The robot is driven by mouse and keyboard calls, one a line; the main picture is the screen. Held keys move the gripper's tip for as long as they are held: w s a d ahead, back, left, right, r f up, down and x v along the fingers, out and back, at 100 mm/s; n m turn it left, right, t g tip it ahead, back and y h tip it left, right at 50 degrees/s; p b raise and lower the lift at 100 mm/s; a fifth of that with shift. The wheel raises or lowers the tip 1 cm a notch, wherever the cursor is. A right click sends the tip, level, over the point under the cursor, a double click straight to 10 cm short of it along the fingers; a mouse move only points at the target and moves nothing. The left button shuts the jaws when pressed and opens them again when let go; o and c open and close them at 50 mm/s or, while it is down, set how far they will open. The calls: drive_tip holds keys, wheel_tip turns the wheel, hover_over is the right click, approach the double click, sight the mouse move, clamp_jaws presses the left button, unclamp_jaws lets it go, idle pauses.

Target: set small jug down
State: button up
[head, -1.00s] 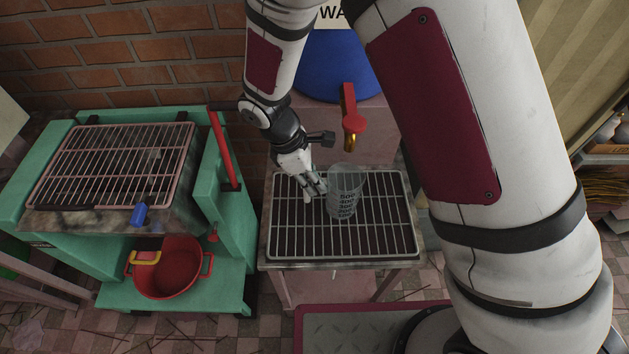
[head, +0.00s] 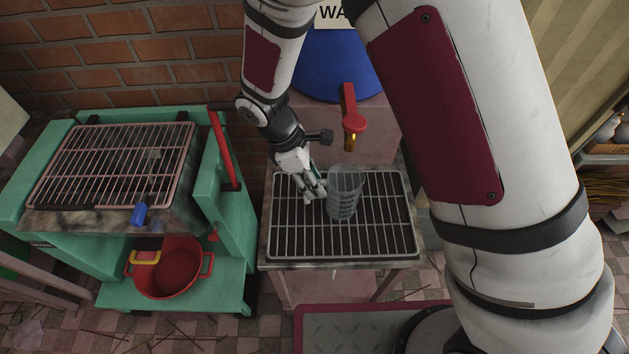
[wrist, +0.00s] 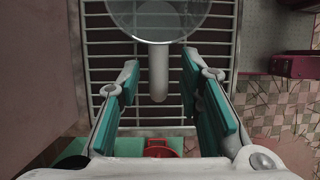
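The small jug (head: 345,193) is clear, with dark printed marks on its side. In the head view it stands upright on the wire rack (head: 290,245) of the middle stand. My gripper (head: 316,192) is just left of it, low over the rack. In the wrist view, the jug's round rim (wrist: 160,38) is at the top, and its pale handle (wrist: 158,80) points toward me. My gripper (wrist: 159,66) is open there, its teal-padded fingers apart on both sides of the handle, with gaps showing. The jug's base is partly hard to see through the clear wall.
A tap with a red handle (head: 354,122) hangs just behind the jug, below a blue barrel (head: 332,70). A green stand (head: 236,225) with another rack and a red pot (head: 182,270) is at left. The rack is bare around the jug.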

drive_tip(key=b+v, duration=0.1)
drive_tip(key=v, duration=1)
drive_tip(key=shift+s, duration=0.1)
